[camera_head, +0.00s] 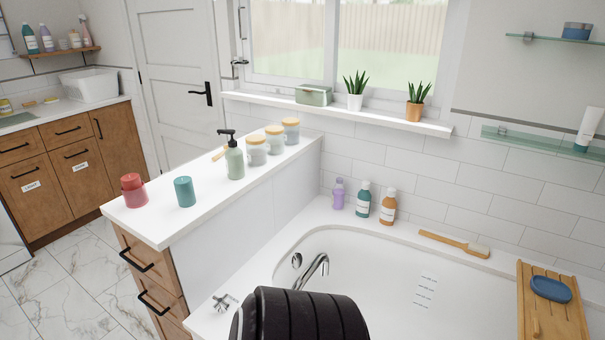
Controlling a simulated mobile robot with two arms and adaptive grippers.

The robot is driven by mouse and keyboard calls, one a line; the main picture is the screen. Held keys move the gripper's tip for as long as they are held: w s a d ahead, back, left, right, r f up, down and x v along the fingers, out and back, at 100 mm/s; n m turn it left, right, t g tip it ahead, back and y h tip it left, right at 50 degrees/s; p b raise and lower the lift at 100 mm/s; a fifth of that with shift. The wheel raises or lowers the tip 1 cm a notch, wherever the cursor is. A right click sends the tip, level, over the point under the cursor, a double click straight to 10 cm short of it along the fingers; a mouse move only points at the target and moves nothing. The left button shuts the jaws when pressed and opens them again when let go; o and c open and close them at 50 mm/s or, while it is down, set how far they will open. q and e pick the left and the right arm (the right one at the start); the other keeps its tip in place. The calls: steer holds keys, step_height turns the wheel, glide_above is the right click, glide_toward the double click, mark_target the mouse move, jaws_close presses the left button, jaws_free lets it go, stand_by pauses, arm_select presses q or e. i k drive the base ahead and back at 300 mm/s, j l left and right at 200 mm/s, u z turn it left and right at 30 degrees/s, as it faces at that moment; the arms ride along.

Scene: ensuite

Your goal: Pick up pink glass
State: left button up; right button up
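The pink glass (136,198) stands upright near the front left corner of the white counter (230,198). A red, rounded shape shows at its top, and I cannot tell whether it is inside the glass or part of it. A teal cup-like object (185,191) stands to its right, apart from it. Neither of my grippers shows in the view. A black ribbed part of my own arm is at the bottom centre, well away from the glass.
A soap dispenser (235,160) and several lidded jars (257,150) stand farther back on the counter. A bathtub (390,285) with a tap (312,270) lies to the right, with bottles (363,199) on its rim. The marble floor (75,290) at left is clear.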

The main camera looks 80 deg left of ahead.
mark_target(139, 198)
steer(key=l+u, duration=0.1)
steer(key=u, duration=3.65)
steer(key=j, duration=0.2)
steer(key=i+j, duration=0.15)
steer(key=j+z, duration=0.05)
steer(key=j, duration=0.05)
